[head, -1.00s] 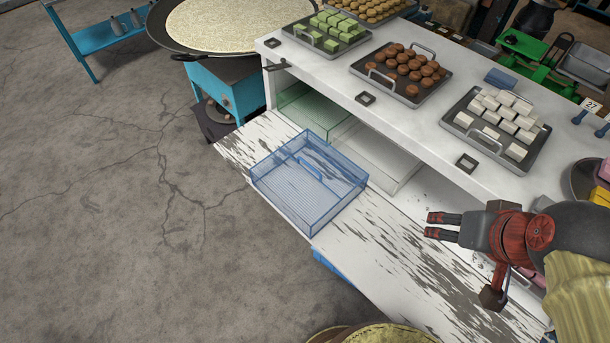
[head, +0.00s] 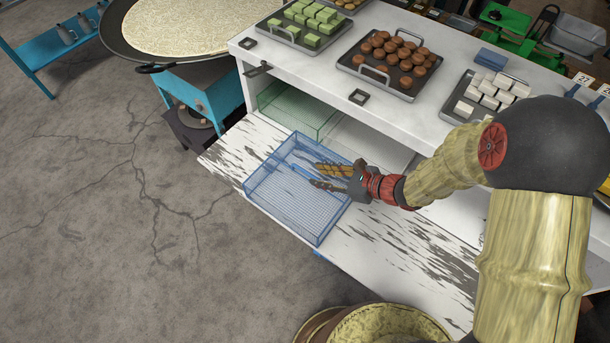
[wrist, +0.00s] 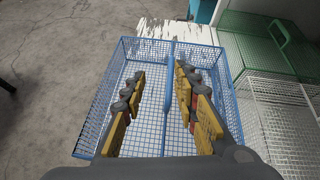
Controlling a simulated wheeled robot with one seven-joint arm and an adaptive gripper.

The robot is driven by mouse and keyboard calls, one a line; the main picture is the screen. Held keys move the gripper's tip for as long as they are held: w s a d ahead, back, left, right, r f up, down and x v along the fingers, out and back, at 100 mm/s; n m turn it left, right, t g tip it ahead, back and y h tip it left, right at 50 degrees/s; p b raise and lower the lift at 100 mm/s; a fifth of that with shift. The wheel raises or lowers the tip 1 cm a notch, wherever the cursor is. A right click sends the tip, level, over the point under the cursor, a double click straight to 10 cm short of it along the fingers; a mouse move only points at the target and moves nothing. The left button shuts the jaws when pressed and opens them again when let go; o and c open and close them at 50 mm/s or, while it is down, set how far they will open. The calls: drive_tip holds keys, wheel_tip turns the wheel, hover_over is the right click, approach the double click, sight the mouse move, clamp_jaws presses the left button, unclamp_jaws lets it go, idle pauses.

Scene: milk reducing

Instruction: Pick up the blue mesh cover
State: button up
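The blue mesh cover (head: 282,212) is a see-through rectangular box on the worn white lower shelf, with a blue handle bar (head: 304,172) along its top. My gripper (head: 316,176) is over the cover's right half, its two fingers pointing left across the handle area. In the wrist view the fingers (wrist: 158,92) are spread wide and the cover (wrist: 148,136) lies beneath them. The handle (wrist: 170,75) runs between the fingers, nearer the right one. I see nothing held. Contact with the cover cannot be told.
A green mesh cover (head: 296,109) stands behind the blue one on the shelf, beside a white mesh one (wrist: 286,120). The white counter (head: 330,85) with trays of sweets overhangs the shelf's back. The shelf (head: 400,250) is clear to the right.

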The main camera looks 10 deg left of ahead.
sight(308, 173)
drive_tip(key=f+m, duration=0.1)
drive_tip(key=w+f+t, duration=0.1)
drive_tip(key=f, duration=0.1)
drive_tip(key=shift+w+m, duration=0.2)
drive_tip(key=shift+m, duration=0.2)
drive_tip(key=shift+w+a+f, duration=0.15)
drive_tip(key=shift+a+f, duration=0.05)
drive_tip(key=shift+f, duration=0.1)
drive_tip(key=shift+b+x, duration=0.85)
drive_tip(key=shift+x, duration=2.65)
drive_tip(key=shift+c, duration=0.3)
clamp_jaws()
drive_tip(key=shift+w, duration=0.1)
